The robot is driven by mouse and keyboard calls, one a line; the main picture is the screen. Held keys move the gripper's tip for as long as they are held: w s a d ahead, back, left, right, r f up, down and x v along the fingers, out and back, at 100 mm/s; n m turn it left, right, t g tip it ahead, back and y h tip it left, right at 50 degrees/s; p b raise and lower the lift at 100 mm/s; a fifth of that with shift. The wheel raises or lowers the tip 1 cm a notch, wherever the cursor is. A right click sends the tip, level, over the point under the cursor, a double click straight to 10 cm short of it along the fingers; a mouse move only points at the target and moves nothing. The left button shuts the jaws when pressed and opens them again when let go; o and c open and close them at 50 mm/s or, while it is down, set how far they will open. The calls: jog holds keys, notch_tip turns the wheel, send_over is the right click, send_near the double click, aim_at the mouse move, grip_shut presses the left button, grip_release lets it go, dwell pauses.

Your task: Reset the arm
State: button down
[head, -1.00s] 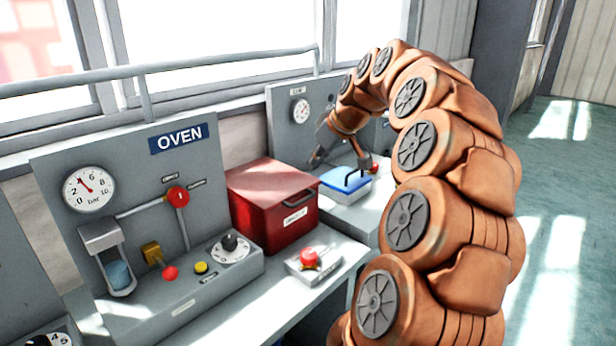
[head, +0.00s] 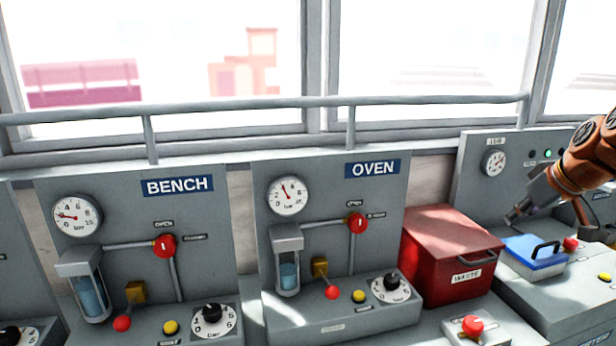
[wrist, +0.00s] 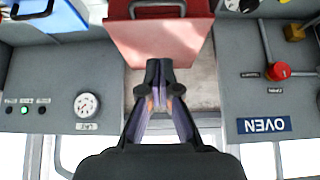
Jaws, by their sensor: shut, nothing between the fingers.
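My arm (head: 585,165) enters the head view from the right edge. My gripper (head: 522,212) hangs above the back right of the counter, between the red waste box (head: 450,262) and the blue-lidded box (head: 538,254). In the wrist view my gripper (wrist: 158,70) is shut and empty. Its tips overlap the red waste box (wrist: 160,40) in that picture; I cannot tell the gap between them. Most of the arm lies outside the head view.
The OVEN panel (head: 335,205) and BENCH panel (head: 205,215) carry gauges, red valves and dials. A red button box (head: 480,335) sits in front of the waste box. A rail (head: 250,105) runs along the windows.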

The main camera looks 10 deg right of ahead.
jog(key=s+a+f+n+g+y+p, duration=0.1)
jog(key=s+a+f+g+p, duration=0.15)
jog(key=a, duration=0.95)
jog(key=s+a+f+g+p, duration=0.1)
jog(key=s+a+f+g, duration=0.15)
jog(key=a, duration=1.05)
jog(key=s+a+f+g+p, duration=0.2)
jog(key=s+a+f, duration=0.2)
jog(key=s, duration=0.6)
jog(key=s+a+f+m+g+h+p, duration=0.1)
jog(key=s+a+f, duration=0.3)
jog(key=s, duration=0.7)
jog(key=shift+s+a+f+m+g+p, duration=0.2)
jog(key=shift+a+m+g+p, duration=0.15)
jog(key=shift+p, duration=0.3)
